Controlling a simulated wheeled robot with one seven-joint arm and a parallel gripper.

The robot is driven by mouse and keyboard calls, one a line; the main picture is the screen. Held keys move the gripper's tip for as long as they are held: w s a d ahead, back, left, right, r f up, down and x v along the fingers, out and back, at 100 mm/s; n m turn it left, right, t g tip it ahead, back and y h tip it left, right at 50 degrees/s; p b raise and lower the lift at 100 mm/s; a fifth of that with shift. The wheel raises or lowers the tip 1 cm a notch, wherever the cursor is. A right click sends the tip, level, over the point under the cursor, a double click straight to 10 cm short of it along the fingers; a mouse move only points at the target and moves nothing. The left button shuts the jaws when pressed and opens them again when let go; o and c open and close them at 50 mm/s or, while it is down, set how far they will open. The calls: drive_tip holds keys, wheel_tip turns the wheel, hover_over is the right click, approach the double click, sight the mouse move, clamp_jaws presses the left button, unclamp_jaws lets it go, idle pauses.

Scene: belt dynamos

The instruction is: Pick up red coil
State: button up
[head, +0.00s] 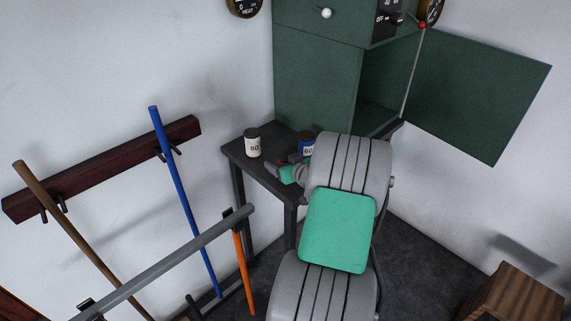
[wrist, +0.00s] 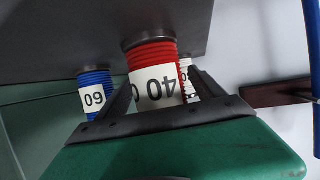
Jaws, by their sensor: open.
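The red coil (wrist: 150,54) shows large in the wrist view, upside down, with a white label reading 40. It stands on the dark table (head: 236,152). My gripper (wrist: 160,84) is open, with its two dark fingers on either side of the coil's label in that view. I cannot tell whether they touch it. In the head view my gripper (head: 284,165) is low over the table, and its green part and my arm hide nearly all of the red coil.
A blue coil (head: 306,142) and a white coil (head: 253,144) stand on the same table, close to the gripper. A green cabinet (head: 315,70) with an open door (head: 478,92) is behind. Wall-hung poles, one blue (head: 182,190), are at left.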

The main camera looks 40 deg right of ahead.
drive_tip(key=shift+w+f, duration=0.1)
drive_tip(key=shift+w, duration=0.1)
clamp_jaws()
idle(0.7)
